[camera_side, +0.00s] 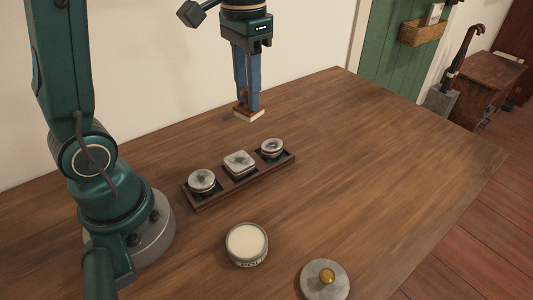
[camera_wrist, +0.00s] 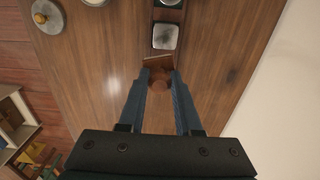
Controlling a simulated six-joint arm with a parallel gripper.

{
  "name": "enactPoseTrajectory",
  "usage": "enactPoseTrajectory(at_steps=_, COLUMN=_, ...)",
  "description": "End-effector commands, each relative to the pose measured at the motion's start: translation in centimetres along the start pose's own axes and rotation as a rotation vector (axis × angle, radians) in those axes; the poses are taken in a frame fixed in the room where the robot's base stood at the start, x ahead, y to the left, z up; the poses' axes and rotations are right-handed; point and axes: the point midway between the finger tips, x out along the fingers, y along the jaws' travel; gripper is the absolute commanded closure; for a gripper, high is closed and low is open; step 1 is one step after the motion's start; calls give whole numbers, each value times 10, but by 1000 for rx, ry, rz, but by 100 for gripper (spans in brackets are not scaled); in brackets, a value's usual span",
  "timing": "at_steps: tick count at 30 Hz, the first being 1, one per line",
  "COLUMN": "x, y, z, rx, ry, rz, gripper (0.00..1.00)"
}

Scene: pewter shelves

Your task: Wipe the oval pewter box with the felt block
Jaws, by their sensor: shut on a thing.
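My gripper (camera_side: 247,108) is shut on the felt block (camera_side: 248,115), which has a brown wooden top and a pale felt underside. The block is held upright near the back of the table; whether it touches the wood is unclear. It also shows between my fingertips in the wrist view (camera_wrist: 158,62). A dark tray (camera_side: 214,201) holds three smudged pewter boxes in a row: a left rounded one (camera_side: 201,180), a middle squarish one (camera_side: 239,162) and a right rounded one (camera_side: 272,147). I cannot tell for sure which rounded one is oval. The block is apart from all three.
An open jar of pale paste (camera_side: 247,244) stands in front of the tray. A round grey lid with a yellow knob (camera_side: 325,280) lies at the front right. The table's right half is clear. A wall runs along the back edge.

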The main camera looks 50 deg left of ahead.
Motion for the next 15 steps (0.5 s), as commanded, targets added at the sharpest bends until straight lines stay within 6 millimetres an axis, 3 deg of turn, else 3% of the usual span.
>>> enactPoseTrajectory(at_steps=7, x=22, y=-8, z=-25, rx=-1, ry=-4, rz=1, gripper=100)
enactPoseTrajectory(at_steps=15, x=37, y=-9, z=-29, rx=0, ry=-3, rz=1, gripper=100)
